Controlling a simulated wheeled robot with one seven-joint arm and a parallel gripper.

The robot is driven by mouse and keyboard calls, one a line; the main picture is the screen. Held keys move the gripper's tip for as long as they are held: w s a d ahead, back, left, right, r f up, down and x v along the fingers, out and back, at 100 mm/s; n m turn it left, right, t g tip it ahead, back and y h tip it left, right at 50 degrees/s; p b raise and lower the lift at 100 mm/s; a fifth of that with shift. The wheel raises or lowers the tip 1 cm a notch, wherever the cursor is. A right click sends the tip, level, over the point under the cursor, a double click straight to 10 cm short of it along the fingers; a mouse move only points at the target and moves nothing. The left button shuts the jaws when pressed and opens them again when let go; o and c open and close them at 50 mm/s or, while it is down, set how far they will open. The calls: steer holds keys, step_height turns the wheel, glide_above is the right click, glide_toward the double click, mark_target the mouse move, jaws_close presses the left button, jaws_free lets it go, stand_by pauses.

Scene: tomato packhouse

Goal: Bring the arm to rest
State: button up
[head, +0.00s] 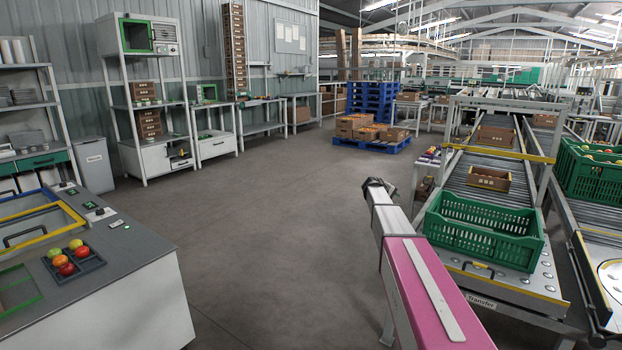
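My arm reaches forward from the bottom right of the head view, with a pink link nearest and a pale grey link beyond it. My gripper (377,186) is a small dark shape at the far end of the arm. It is held over the open floor, left of the roller conveyor. Its fingers are too small and dark to show whether they are open or shut. I see nothing clearly held in it.
A green crate (463,238) stands on the conveyor's transfer plate, close right of my arm. A grey bench (146,243) with a dark tray (91,268) of tomatoes is at left. Blue pallets (371,103) stand farther back. The middle floor (270,200) is clear.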

steer(key=s+a+f+m+g+y, duration=0.1)
steer(key=s+a+f, duration=0.4)
steer(key=s, duration=1.1)
steer(key=s+a+f+m+g+y, duration=0.2)
steer(key=s+a+f+y, duration=0.3)
steer(key=s, duration=1.2)
steer(key=s+a+f+m+g+y, duration=0.2)
steer(key=s+a+f, duration=0.4)
steer(key=s, duration=1)
steer(key=a+g+y, duration=0.1)
steer(key=a+y, duration=0.1)
steer(key=a, duration=0.1)
steer(key=shift+s+a+f, duration=0.15)
steer(key=shift+s+a, duration=0.15)
steer(key=shift+a, duration=0.05)
